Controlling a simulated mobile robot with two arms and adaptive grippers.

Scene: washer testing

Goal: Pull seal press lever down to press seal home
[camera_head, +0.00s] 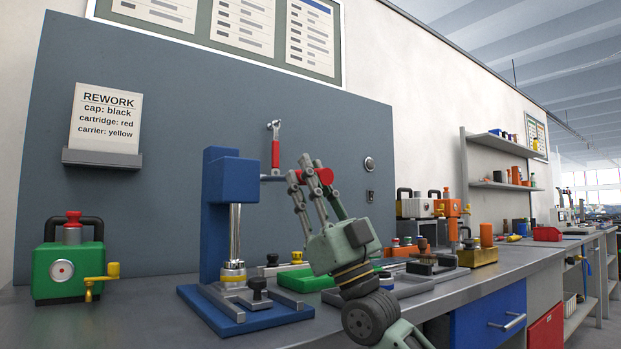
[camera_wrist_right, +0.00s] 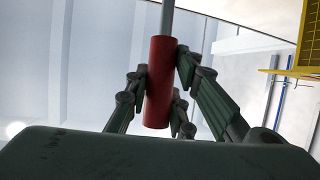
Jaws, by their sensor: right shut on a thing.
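The blue seal press (camera_head: 228,185) stands on the bench left of centre. Its silver ram (camera_head: 235,232) comes down to a light part with a yellow band (camera_head: 233,278) on the blue base. The press lever (camera_head: 276,178) sticks out to the right from the head, roughly level, and ends in a red grip (camera_head: 325,175). My right gripper (camera_head: 312,175) is shut on this red grip. In the right wrist view the red grip (camera_wrist_right: 159,85) sits between the fingers (camera_wrist_right: 160,95), with the grey lever rod beyond it. My left gripper is not in view.
A black-knobbed piece (camera_head: 258,288) sits on the press base. A green unit with a yellow crank (camera_head: 68,268) stands at the left. A red-handled tool (camera_head: 275,152) hangs behind the lever. Trays and a green block (camera_head: 306,278) lie behind my right arm.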

